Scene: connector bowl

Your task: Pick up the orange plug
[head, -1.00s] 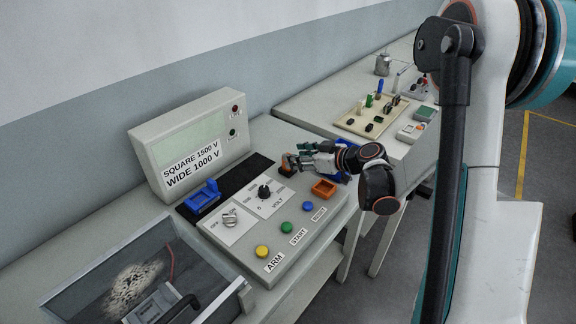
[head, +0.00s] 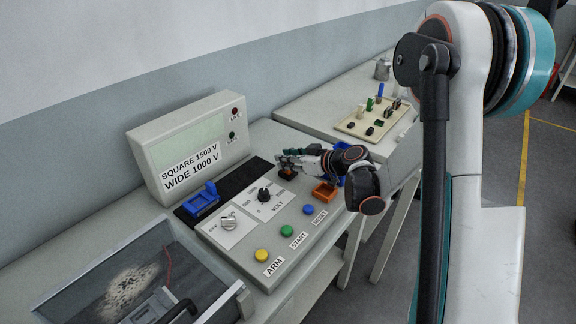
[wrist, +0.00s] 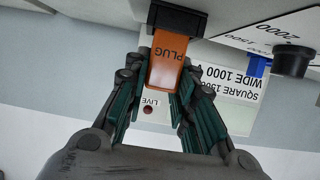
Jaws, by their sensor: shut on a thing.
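The orange plug (wrist: 167,62), lettered PLUG, is between the fingers of my gripper (wrist: 165,84) in the wrist view. The fingers press on its two sides. Its upper end meets a black block (wrist: 176,19) at the panel face; I cannot tell whether it is seated in it. In the head view my gripper (head: 284,161) is low over the far right part of the sloped test panel, and the plug (head: 288,173) shows as a small dark-orange patch beneath the fingers, mostly hidden.
A blue holder (head: 201,201) sits on the black strip. The panel carries a volt knob (head: 264,194) and yellow, green and blue buttons. A display box (head: 190,143) stands behind. A second table holds small parts.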

